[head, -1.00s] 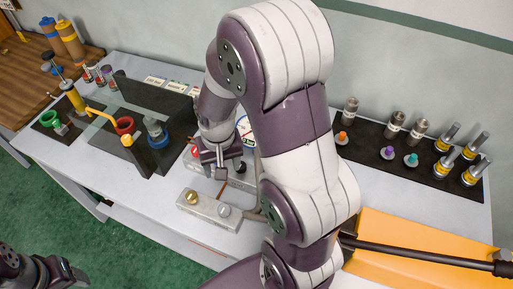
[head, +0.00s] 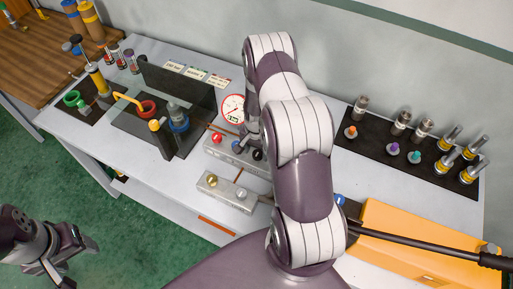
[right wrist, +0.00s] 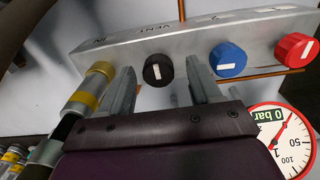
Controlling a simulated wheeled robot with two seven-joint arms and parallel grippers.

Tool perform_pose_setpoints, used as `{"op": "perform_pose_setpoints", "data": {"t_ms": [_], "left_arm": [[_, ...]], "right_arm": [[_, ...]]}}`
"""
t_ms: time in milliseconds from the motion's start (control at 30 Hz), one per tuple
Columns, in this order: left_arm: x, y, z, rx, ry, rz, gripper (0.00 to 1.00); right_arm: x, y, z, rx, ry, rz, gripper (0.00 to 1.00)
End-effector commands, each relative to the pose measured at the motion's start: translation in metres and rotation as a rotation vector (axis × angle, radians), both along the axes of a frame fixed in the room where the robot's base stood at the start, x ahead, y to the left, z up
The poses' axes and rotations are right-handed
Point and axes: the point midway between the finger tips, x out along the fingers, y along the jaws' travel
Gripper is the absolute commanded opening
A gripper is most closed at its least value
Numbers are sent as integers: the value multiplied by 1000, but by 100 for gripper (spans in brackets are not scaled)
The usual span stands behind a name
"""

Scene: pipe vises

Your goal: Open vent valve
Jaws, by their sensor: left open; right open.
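The metal valve block (head: 248,160) stands on the bench, with red, blue and black knobs in a row. In the right wrist view the black knob (right wrist: 158,70) sits by the "VENT" lettering, its white mark running along the view's vertical. My right gripper (right wrist: 160,66) is open, one finger on each side of the black knob, with gaps visible. The blue knob (right wrist: 228,60) is just beyond the right finger, and the red knob (right wrist: 296,50) is farther right. In the head view my arm hides most of this gripper. My left gripper (head: 68,268) is open and empty, low at the left.
A round gauge (head: 233,108) stands behind the block; its label reads 0 bar in the wrist view. A second metal block (head: 226,193) sits in front. A dark clear screen (head: 180,92) and vises stand left. Fittings on a black mat (head: 440,170) and an orange case (head: 400,245) are right.

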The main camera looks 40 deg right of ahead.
Motion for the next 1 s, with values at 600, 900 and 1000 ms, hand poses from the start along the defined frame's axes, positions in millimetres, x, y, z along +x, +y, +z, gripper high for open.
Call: {"op": "perform_pose_setpoints", "data": {"t_ms": [600, 900, 1000], "left_arm": [[0, 0, 1, 0, 0, 0, 63], [0, 0, -4, 0, 0, 0, 63], [0, 0, -8, 0, 0, 0, 63]], "right_arm": [[0, 0, -4, 0, -1, 1, 7], [0, 0, -5, 0, -1, 65, 7], [1, 0, -5, -1, -1, 124, 7]]}}
